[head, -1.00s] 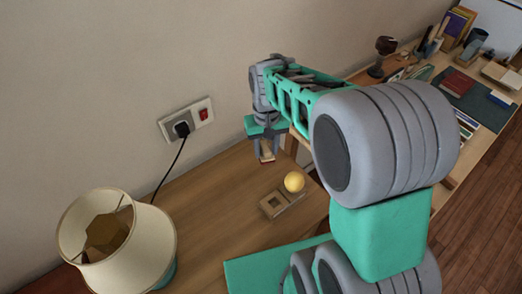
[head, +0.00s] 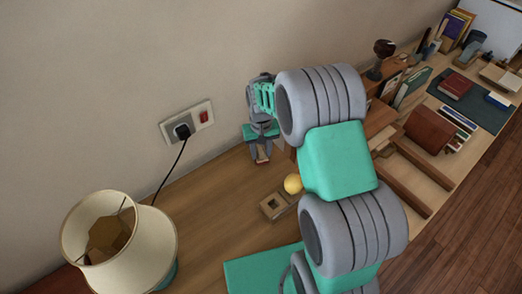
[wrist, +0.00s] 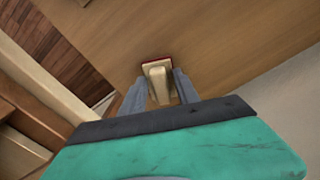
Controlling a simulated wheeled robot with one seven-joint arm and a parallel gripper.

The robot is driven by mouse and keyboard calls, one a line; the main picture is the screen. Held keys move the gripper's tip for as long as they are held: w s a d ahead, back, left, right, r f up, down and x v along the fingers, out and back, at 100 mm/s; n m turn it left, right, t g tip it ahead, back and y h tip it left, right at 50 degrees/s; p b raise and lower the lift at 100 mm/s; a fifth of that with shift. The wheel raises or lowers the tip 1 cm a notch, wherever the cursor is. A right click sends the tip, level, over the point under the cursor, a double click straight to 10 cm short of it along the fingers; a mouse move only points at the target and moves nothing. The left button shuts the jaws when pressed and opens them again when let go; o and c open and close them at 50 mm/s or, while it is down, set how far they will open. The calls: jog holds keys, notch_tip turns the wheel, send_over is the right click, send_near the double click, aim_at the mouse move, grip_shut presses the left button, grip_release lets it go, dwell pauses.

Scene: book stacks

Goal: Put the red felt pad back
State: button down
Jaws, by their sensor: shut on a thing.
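My gripper (head: 261,158) is shut on the red felt pad (wrist: 155,59), holding it above the wooden table near the wall. The pad is a pale wooden block with a raised grip and a thin red layer on its far side. In the wrist view my gripper (wrist: 159,82) has one finger on each side of the grip. In the head view only a small pale part of the pad (head: 261,153) shows between the fingers. Below and slightly right is a wooden holder (head: 268,210) with a square recess.
A yellow ball (head: 293,184) sits at the holder's right end, by my arm. A lamp (head: 118,240) stands at the left, its cord running to a wall socket (head: 186,129).

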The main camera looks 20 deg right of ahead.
aim_at(262, 152)
jog(key=c, duration=0.9)
grip_release()
jog(key=shift+r, duration=0.3)
notch_tip(262, 152, up, 13)
jog(key=s+r+t, duration=0.1)
jog(key=s+r, duration=0.2)
jog(key=s, duration=0.6)
jog(key=s+r+t+p, duration=0.1)
jog(key=s+r+t, duration=0.1)
jog(key=s, duration=0.7)
jog(key=shift+a+r, duration=0.15)
jog(key=shift+r, duration=0.7)
